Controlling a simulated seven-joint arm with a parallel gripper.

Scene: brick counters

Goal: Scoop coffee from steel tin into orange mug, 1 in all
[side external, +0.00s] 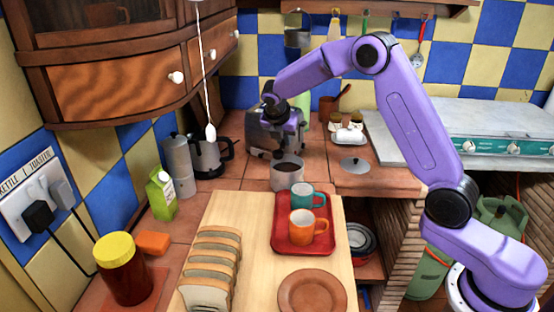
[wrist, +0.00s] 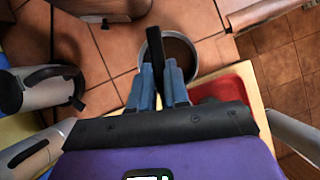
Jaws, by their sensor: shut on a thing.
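The steel tin (side external: 286,179) stands open on the tiled counter behind the wooden board, with dark coffee inside. In the wrist view its rim (wrist: 194,50) shows just beyond my fingers. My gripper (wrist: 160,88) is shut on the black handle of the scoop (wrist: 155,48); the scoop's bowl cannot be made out. In the side view my gripper is behind and above the tin, with its fingers hard to see. The orange mug (side external: 301,231) stands upright on the red tray (side external: 274,242); the inside of the mug is not clear.
A teal mug (side external: 300,197) stands behind the orange mug on the tray. A round lid (side external: 353,165) lies right of the tin. Sliced bread (side external: 212,262) and a brown plate (side external: 312,292) are on the board. A moka pot (side external: 179,165) and kettle (side external: 209,158) stand left.

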